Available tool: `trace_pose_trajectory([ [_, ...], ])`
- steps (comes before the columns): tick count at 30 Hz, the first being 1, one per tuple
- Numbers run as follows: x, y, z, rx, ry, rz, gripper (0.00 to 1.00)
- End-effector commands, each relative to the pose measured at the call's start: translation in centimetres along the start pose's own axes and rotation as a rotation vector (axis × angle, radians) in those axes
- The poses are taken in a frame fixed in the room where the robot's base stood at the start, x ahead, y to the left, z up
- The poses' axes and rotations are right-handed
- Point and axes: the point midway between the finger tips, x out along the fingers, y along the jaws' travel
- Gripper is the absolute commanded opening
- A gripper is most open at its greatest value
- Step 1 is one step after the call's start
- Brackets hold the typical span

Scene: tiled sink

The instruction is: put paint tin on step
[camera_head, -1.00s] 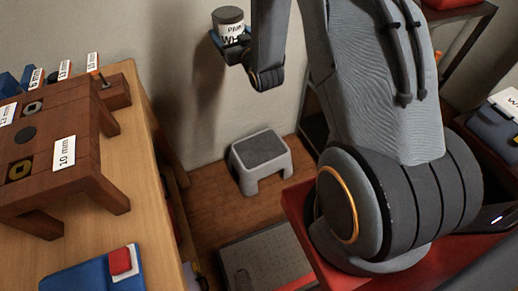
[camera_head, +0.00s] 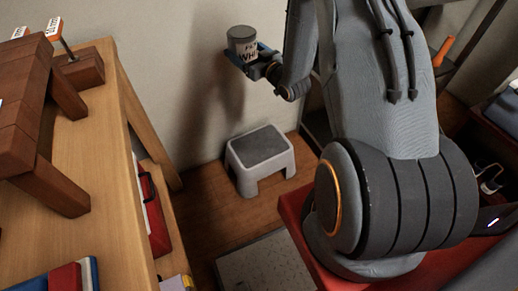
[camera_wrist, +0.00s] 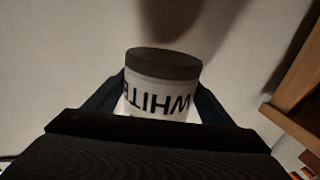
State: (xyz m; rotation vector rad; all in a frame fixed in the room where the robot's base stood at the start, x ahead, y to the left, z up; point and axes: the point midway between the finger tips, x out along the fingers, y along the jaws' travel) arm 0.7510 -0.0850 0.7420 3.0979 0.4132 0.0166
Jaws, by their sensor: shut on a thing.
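The paint tin (camera_head: 243,42) is white with a grey lid and dark lettering. My gripper (camera_head: 250,60) is shut on it and holds it upright in the air near the wall, well above the floor. In the wrist view the tin (camera_wrist: 158,90) sits between the two fingers of my gripper (camera_wrist: 160,100), and its label reads "WHITE" upside down. The step (camera_head: 259,147) is a small light grey stool with a dark grey top. It stands on the wooden floor by the wall, below the tin, and its top is bare.
A wooden workbench (camera_head: 110,150) with a dark wooden rack (camera_head: 35,110) stands at the left. A red toolbox (camera_head: 155,215) is on its lower shelf. A grey platform (camera_head: 265,265) lies on the floor in front of the step. The wall (camera_head: 190,60) is close behind the tin.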

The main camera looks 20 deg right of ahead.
Motion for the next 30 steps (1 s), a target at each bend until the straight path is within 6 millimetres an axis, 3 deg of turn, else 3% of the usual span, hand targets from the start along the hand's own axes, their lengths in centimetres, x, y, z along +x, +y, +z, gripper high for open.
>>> trace_pose_trajectory([
  [1,0.1,0.6,1.3,-0.001,0.004,-0.005,0.23],
  [30,-2.7,5.7,19.3,0.002,0.003,-0.181,0.23],
])
